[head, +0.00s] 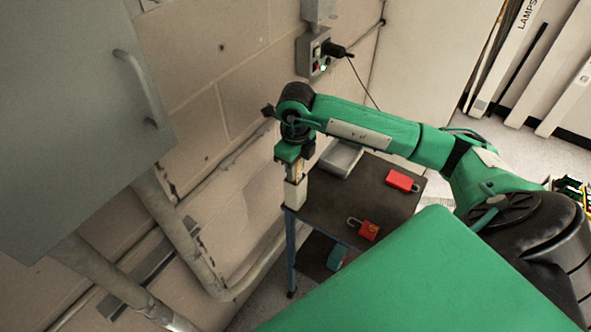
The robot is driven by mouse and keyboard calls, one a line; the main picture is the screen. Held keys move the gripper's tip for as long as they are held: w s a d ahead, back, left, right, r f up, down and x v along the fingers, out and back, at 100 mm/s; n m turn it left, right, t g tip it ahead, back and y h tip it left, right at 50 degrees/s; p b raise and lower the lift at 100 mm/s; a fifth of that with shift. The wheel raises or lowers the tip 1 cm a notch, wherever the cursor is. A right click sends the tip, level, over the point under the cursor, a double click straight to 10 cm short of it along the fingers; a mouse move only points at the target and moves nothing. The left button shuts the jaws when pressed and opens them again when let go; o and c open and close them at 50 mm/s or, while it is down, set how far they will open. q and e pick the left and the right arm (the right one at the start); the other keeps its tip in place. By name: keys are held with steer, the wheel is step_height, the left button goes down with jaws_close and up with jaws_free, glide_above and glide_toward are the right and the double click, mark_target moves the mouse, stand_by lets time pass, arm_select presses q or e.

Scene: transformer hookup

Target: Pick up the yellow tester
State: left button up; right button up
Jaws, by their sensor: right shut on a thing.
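My right gripper (294,180) hangs pointing down at the left edge of the dark-topped cart, at the end of my green arm. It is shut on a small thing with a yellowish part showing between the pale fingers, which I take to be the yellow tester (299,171). Most of the tester is hidden by the fingers, and I cannot tell whether it is clear of the cart top. No other yellow tester shows on the cart. My left gripper is not in view.
The cart top (335,200) holds a grey tray (342,158) at the back and two red padlocks (403,180) (367,229). A teal thing (336,258) lies on the lower shelf. A grey cabinet (70,120), pipes (190,240) and a wall socket box (314,52) line the wall.

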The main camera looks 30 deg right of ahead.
step_height(320, 180, up, 11)
steer(key=b, duration=0.2)
steer(key=shift+w+r+b, duration=0.1)
steer(key=shift+r+b, duration=0.05)
steer(key=shift+b, duration=0.2)
step_height(320, 180, up, 9)
steer(key=shift+a+f, duration=0.1)
steer(key=shift+f, duration=0.15)
stand_by(1.4)
